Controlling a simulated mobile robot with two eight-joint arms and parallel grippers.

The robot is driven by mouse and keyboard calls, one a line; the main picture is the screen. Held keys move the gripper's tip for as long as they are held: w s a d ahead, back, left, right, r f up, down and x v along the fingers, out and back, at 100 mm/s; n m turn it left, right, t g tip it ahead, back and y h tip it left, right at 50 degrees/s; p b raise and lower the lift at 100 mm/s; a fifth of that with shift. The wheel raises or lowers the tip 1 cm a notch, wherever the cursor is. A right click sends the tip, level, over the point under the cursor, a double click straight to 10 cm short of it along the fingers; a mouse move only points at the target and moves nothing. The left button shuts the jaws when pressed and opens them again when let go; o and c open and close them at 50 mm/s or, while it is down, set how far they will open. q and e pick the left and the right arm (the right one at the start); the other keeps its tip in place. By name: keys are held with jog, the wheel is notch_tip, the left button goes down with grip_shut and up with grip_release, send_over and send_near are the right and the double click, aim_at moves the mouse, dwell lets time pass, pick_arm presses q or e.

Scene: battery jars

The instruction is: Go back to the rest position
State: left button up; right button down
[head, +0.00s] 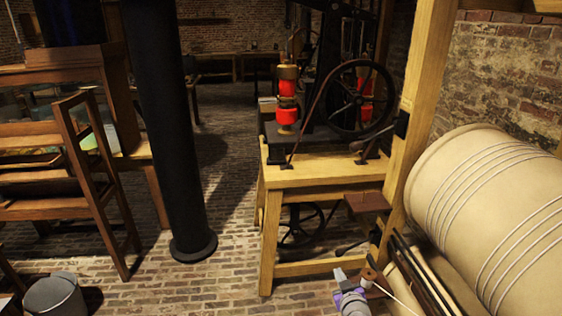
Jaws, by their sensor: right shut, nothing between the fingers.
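My right gripper (340,276) shows at the bottom edge, right of centre, in the head view. It is small in the picture, with a pale tip and a purple and grey body behind it. Its fingers are shut with nothing between them. It appears in front of the wooden machine stand, and I cannot tell the exact gap to it. My left gripper is not in view. I cannot make out any battery jars.
A black column (168,130) stands left of centre. A wooden stand (290,178) carries a machine with a black wheel (361,97). A large beige drum (500,210) fills the right side. A wooden rack (100,190) and grey bucket-like object (55,297) are left. Brick floor (215,280) lies open between.

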jog(key=s+a+r+g+y+p, duration=0.2)
jog(key=s+a+r+p, duration=0.15)
jog(key=s+r, duration=0.35)
jog(key=s+a+r+m+g+p, duration=0.1)
jog(key=s+r+g+p, duration=0.1)
jog(key=s, duration=1.1)
jog(key=s+a+r+m+g+h+p, duration=0.1)
jog(key=s+g, duration=0.4)
jog(key=s, duration=0.7)
jog(key=shift+s+r+m+p, duration=0.4)
jog(key=shift+r+p, duration=0.2)
jog(key=shift+p, duration=0.4)
